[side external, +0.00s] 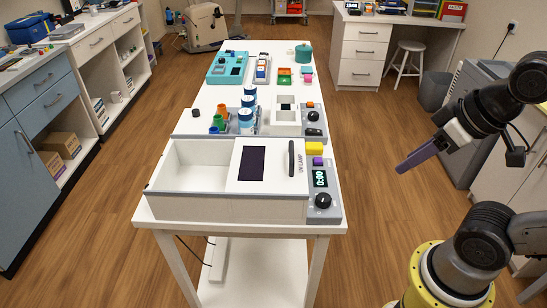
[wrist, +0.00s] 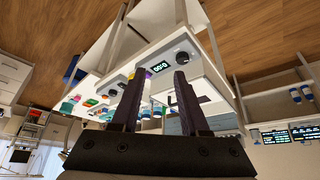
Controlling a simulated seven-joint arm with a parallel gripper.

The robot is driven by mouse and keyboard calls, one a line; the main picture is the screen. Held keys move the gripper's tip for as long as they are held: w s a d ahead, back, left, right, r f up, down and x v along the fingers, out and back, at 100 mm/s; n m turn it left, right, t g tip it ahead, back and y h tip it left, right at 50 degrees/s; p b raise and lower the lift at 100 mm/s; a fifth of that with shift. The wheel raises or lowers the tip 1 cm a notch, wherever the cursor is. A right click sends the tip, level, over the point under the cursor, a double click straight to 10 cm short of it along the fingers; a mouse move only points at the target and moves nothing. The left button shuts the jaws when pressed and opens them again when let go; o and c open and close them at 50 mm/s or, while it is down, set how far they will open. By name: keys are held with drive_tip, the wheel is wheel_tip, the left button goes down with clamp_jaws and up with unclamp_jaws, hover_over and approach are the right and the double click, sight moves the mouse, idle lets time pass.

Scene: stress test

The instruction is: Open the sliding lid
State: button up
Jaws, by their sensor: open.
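A white box marked UV LAMP stands at the near end of the white table. Its sliding lid (side external: 262,166) is a white panel with a dark window and an upright dark handle (side external: 291,158). The lid lies over the right part of the box; the left compartment (side external: 192,178) is uncovered and looks empty. My gripper (side external: 400,167) is in the air right of the table, well apart from the lid and handle. In the wrist view my gripper (wrist: 160,76) has its two dark fingers apart with nothing held between them.
A control panel with a lit display (side external: 320,178) and black knob (side external: 323,200) adjoins the box's right end. Blue-and-white cylinders (side external: 246,120) and a second device stand farther back. The air between gripper and table is clear.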

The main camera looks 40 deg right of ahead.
wheel_tip(320, 180, up, 9)
drive_tip(key=m+g+y, duration=0.2)
drive_tip(key=m+g, duration=0.2)
drive_tip(key=m, duration=0.5)
hover_over(292, 150)
drive_tip(key=s+d, duration=0.2)
drive_tip(key=x, duration=0.9)
drive_tip(key=d+x, duration=0.1)
drive_tip(key=x, duration=0.4)
drive_tip(key=shift+a+f, duration=0.1)
drive_tip(key=shift+f, duration=0.3)
clamp_jaws()
